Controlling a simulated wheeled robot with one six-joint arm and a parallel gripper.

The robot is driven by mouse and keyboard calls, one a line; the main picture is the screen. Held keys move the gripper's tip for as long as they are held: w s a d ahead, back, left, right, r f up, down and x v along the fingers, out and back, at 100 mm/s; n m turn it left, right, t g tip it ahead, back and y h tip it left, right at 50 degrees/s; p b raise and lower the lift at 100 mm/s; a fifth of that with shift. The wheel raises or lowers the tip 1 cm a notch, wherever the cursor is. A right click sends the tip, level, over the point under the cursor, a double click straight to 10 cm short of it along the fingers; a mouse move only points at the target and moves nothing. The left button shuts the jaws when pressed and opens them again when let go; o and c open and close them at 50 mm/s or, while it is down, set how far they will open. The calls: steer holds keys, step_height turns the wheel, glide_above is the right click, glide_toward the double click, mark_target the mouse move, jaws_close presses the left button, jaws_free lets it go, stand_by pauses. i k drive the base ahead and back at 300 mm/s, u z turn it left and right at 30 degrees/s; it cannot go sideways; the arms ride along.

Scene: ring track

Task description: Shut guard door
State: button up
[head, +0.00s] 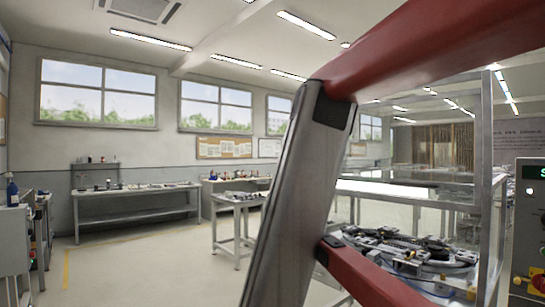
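A large frame of red bars (425,45) joined by a tilted grey post (297,190) fills the foreground, very close to the camera. It looks like the guard door, standing open, though I cannot be sure; its right side runs out of view. Dark blocks sit where the bars meet the post. Behind it is a metal-framed cell (487,170) with clear panels and a bed of mechanical parts (415,250) inside. My gripper is not in view.
A control box (528,230) with a green display stands at the right edge. Workbenches (135,192) line the back wall, and a smaller table (237,200) stands left of the post. A cabinet (14,240) is at the far left. The floor (150,265) between is open.

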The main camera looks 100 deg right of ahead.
mark_target(476, 209)
steer(key=z, duration=4.4)
steer(key=i, duration=1.45)
steer(key=u, duration=0.4)
